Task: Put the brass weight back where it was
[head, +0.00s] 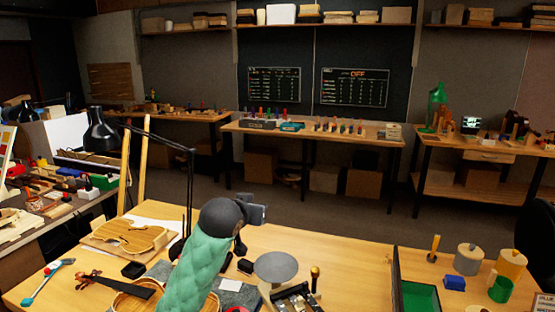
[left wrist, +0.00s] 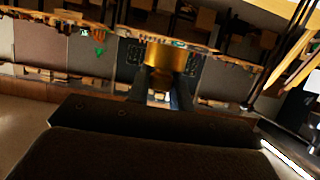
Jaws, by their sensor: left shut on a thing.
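My left gripper (head: 258,213) is raised over the bench, at the end of my green-sleeved arm. In the left wrist view my left gripper (left wrist: 166,76) is shut on the brass weight (left wrist: 167,56), a gold-coloured block between the dark fingertips. In the head view the weight cannot be made out. The weight is in the air, clear of the bench. My right gripper is not in view.
A violin body (head: 130,235) lies at left beside a black lamp (head: 102,135). Bare wood lies right of centre.

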